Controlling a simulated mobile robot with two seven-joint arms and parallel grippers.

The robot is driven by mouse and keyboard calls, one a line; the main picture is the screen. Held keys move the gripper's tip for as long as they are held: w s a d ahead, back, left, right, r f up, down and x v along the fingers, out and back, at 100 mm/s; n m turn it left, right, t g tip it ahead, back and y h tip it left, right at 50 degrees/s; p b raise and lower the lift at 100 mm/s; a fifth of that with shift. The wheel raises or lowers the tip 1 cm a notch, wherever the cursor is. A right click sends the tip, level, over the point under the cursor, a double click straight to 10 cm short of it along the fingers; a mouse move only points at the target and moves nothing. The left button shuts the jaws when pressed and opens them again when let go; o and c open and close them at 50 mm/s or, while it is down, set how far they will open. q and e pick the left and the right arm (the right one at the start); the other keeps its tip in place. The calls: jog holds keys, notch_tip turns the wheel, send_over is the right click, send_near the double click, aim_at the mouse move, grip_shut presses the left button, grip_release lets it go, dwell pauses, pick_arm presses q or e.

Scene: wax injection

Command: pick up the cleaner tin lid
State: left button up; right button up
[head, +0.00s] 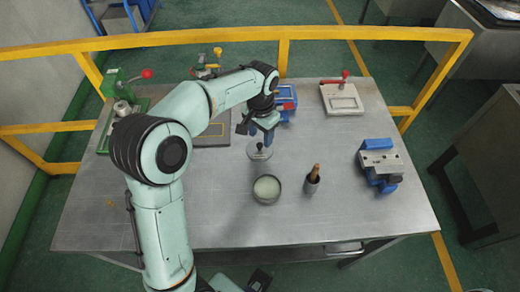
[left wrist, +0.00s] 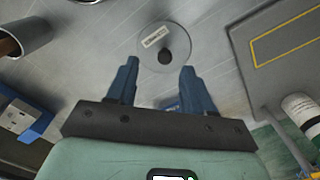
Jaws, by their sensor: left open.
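The cleaner tin lid (head: 258,155) is a flat grey disc with a small knob, lying on the metal table behind the open tin (head: 266,199). In the left wrist view the lid (left wrist: 178,38) shows a pale label and a dark round knob. My left gripper (head: 261,134) is over the lid, open, its blue fingers pointing down. In the left wrist view the fingers (left wrist: 160,68) stand apart with nothing between them, and the knob lies just beyond the tips, between their lines. The exact height above the lid is hard to tell.
A dark cup with a wooden-handled tool (head: 313,180) stands right of the tin. A blue vise (head: 381,163) is at the right, a clamp plate (head: 343,98) at the back right. The front table is clear.

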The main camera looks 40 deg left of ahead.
aim_at(260, 144)
pick_arm(q)
jog(key=f, duration=0.5)
jog(key=shift+w+a+f, duration=0.2)
jog(key=shift+a, duration=0.15)
grip_shut()
